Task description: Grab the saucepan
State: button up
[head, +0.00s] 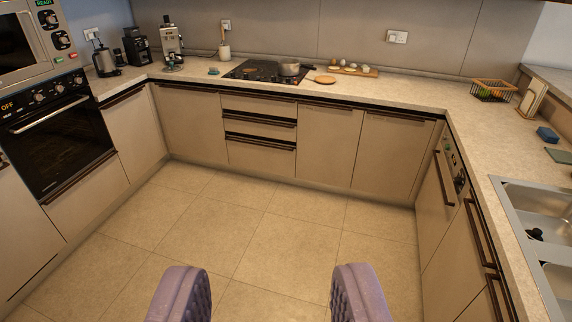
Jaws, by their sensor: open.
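The saucepan (289,67) is a small grey metal pan on the right part of the dark cooktop (262,72), on the far counter. A short handle seems to point right from it, but it is small and hard to make out. My gripper (268,292) shows at the bottom of the view as two purple padded fingers, wide apart with only floor between them. It is open and empty, far from the saucepan, across the open floor.
Clear tiled floor (270,225) lies inside the U of cabinets. A round wooden board (325,79) sits right of the cooktop, and a board with eggs (352,70) lies behind it. An oven (60,135) stands left; a sink (545,235) is right.

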aim_at(287, 67)
jog(key=i+l+z, duration=0.2)
jog(key=i, duration=0.7)
jog(key=i+z, duration=0.2)
jog(key=i, duration=0.7)
jog(key=i+j+z, duration=0.2)
jog(key=i, duration=0.65)
jog(key=i+u, duration=0.2)
jog(key=i, duration=0.35)
jog(key=i+u, duration=0.15)
jog(key=i, duration=0.45)
jog(key=i+l+u, duration=0.2)
jog(key=i, duration=0.35)
jog(key=i+l+u, duration=0.2)
jog(key=i, duration=0.35)
jog(key=i+l+u, duration=0.15)
jog(key=i, duration=0.4)
jog(key=i+l+u, duration=0.2)
jog(key=i+l, duration=0.25)
jog(key=i, duration=0.05)
